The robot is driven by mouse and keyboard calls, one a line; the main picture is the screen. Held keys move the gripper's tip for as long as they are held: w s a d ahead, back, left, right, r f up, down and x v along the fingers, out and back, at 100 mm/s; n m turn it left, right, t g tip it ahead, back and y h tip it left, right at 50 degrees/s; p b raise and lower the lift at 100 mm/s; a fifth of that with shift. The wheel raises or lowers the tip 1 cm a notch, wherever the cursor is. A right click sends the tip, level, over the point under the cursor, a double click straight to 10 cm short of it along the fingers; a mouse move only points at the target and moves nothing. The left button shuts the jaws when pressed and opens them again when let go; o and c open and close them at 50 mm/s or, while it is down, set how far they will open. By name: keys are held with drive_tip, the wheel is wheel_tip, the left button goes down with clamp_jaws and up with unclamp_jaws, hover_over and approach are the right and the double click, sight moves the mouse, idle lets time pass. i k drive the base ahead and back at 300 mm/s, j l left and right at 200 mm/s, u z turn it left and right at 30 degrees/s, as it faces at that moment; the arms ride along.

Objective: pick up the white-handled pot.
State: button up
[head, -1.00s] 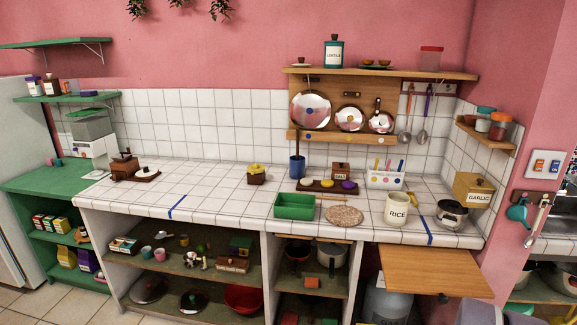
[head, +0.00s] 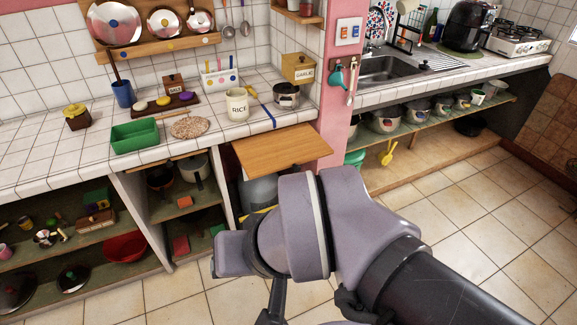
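Several light metal pots stand in a row on the open shelf under the sink counter at the right, among them a front pot (head: 386,121) and one behind it (head: 418,110). They have small coloured marks; I cannot tell which one has a white handle. Another pot (head: 286,96) stands on the tiled counter beside the rice jar. A pale pot (head: 193,168) and a dark one (head: 160,179) stand on the shelf below that counter. My arm fills the lower middle. Dark parts at the bottom edge may be my gripper (head: 275,305), cut off, far from the pots.
A wooden pull-out board (head: 280,150) juts from the counter, close to my arm. A pink wall end (head: 340,110) separates the two counters. The tiled floor (head: 480,210) at the right is clear.

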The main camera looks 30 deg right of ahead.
sight(286, 96)
drive_tip(key=i+l+z, duration=0.1)
drive_tip(key=i+l, duration=0.5)
drive_tip(key=i, duration=0.2)
drive_tip(key=i+l+z, duration=0.15)
drive_tip(key=i+l, duration=0.15)
drive_tip(key=i, duration=0.15)
drive_tip(key=i+l, duration=0.25)
drive_tip(key=i, duration=0.15)
drive_tip(key=l+z, duration=0.05)
